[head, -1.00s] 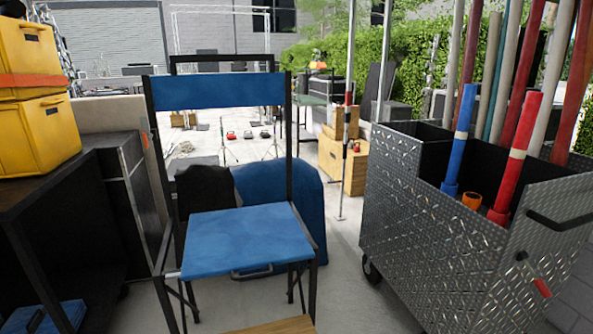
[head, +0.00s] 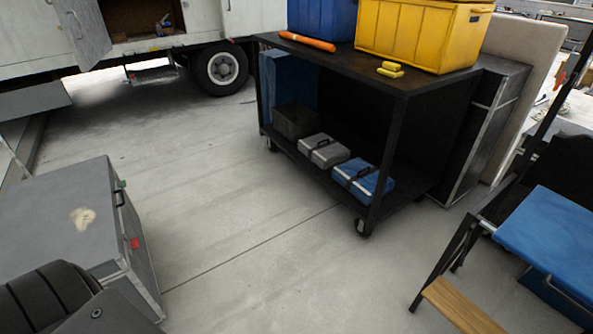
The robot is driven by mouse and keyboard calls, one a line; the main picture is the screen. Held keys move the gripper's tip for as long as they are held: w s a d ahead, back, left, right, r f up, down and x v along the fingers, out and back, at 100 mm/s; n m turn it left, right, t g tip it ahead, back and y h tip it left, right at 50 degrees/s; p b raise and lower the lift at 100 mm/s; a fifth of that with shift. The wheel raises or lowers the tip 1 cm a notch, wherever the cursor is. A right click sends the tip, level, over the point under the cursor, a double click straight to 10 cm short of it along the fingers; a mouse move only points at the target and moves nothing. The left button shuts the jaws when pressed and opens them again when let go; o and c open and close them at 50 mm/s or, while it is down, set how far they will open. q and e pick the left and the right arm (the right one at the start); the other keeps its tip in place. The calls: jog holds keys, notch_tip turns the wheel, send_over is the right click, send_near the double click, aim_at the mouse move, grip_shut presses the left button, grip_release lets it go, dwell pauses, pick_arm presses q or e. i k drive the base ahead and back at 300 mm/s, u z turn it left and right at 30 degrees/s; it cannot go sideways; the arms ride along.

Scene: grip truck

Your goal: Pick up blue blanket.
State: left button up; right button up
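The blue blanket seen earlier behind the tall folding chair is not clearly in view. The chair's blue seat (head: 552,236) is at the right edge of the head view, with a dark draped shape (head: 574,168) behind it. A flat blue surface (head: 289,82) stands at the left end of the black cart; I cannot tell whether it is cloth or a panel. Neither of my grippers is in view. A black part at the lower left appears to be mine.
The black cart (head: 337,48) stands at centre right, with a yellow crate (head: 418,35) on top and grey (head: 325,151) and blue (head: 362,181) cases on its shelf. A grey case (head: 75,215) is at left, a truck (head: 220,66) behind. The floor between is clear.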

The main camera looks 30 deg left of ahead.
aim_at(358, 177)
jog(key=u, duration=0.65)
jog(key=i, duration=2)
jog(key=z, duration=0.5)
jog(key=i, duration=0.95)
jog(key=z, duration=0.3)
